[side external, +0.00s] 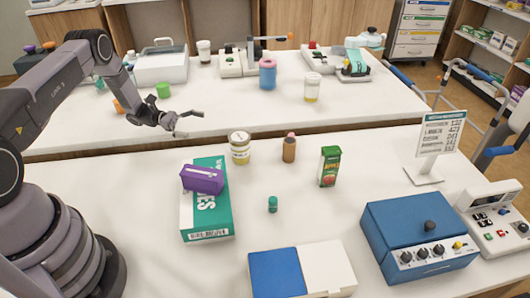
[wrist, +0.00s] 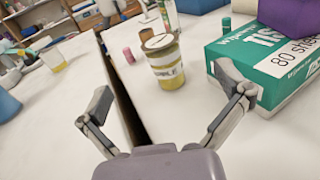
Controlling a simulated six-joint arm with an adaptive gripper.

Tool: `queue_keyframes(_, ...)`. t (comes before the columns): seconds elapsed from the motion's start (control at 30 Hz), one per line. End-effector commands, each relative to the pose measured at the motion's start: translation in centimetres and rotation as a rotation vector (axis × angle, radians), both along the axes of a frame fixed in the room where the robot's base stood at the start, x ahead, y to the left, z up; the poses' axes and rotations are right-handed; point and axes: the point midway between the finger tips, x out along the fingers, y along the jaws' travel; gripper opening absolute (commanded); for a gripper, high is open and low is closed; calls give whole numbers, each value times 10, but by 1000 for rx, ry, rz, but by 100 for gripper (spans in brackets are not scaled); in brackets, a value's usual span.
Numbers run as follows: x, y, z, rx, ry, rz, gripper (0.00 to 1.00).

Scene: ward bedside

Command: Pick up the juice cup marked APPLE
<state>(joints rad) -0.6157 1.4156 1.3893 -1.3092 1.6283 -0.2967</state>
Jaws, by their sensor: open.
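The juice cup (side external: 239,150) stands upright on the near table, left of the middle in the side view. It has a pale lid, a white label band and a yellow lower part. In the wrist view the same cup (wrist: 166,66) is ahead, between the lines of my fingers, and its label reads partly as "APPLE". My gripper (side external: 192,124) is open and empty, to the left of the cup and apart from it. In the wrist view the fingers of my gripper (wrist: 164,92) are spread wide, with the cup beyond them.
A teal tissue box (side external: 207,216) with a purple case (side external: 202,179) on it lies close to the cup. A brown bottle (side external: 289,150) and a green carton (side external: 329,167) stand to the right. A small teal vial (side external: 272,204) is in front. A gap separates the two tables.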

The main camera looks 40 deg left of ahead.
Motion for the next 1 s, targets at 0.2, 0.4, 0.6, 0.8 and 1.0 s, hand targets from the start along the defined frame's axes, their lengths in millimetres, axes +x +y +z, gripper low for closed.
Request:
queue_keyframes(0.2, 4, -8, -15, -43, 16, 37, 99)
queue_keyframes(0.4, 19, -47, -15, -41, 16, 33, 99)
queue_keyframes(0.6, 29, -72, -15, -40, 15, 35, 99)
queue_keyframes(0.8, 35, -88, -17, -40, 15, 34, 99)
queue_keyframes(1.0, 47, -116, -20, -38, 15, 34, 99)
